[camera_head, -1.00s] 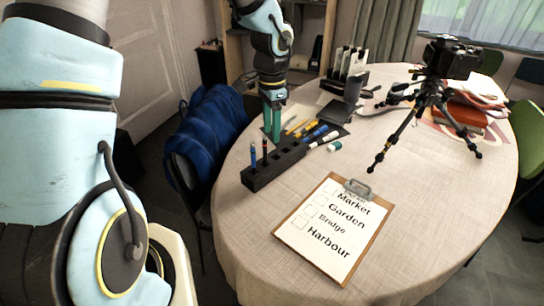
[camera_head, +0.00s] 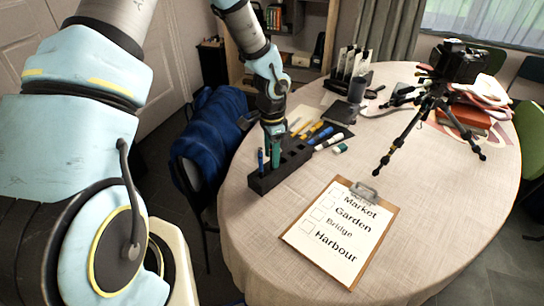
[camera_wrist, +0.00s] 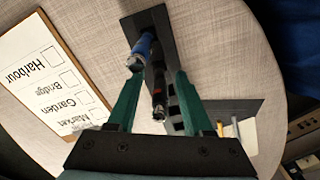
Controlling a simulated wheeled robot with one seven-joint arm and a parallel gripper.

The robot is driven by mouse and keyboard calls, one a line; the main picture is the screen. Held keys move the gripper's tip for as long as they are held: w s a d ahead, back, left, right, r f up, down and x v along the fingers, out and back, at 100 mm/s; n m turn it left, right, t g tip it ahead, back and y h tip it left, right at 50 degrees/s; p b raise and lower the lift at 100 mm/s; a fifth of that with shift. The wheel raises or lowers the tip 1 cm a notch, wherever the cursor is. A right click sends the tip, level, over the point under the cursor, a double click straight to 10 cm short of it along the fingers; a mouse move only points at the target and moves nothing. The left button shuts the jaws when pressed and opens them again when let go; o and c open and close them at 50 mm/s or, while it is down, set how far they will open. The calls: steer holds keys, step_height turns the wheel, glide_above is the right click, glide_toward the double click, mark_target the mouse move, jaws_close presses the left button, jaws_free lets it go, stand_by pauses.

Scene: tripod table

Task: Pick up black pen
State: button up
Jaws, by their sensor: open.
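A black pen (camera_wrist: 158,100) with a reddish band stands in a slot of the long black holder (camera_head: 264,185) on the table. In the wrist view it shows between the two green fingers of my gripper (camera_wrist: 160,78), with a visible gap to each finger. In the head view my gripper (camera_head: 274,156) is over the holder, and its fingers hide most of the pen. A blue pen (camera_head: 260,160) stands in the holder's near end; it also shows in the wrist view (camera_wrist: 141,50), close to one fingertip.
Yellow pens and markers (camera_head: 316,131) lie on a dark mat behind the holder. A clipboard (camera_head: 341,232) with a word list lies in front. A tripod with a camera (camera_head: 434,101) stands at the right. A chair with a blue cloth (camera_head: 212,135) is at the left edge.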

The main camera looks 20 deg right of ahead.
steer(key=shift+f, duration=0.9)
jaws_close()
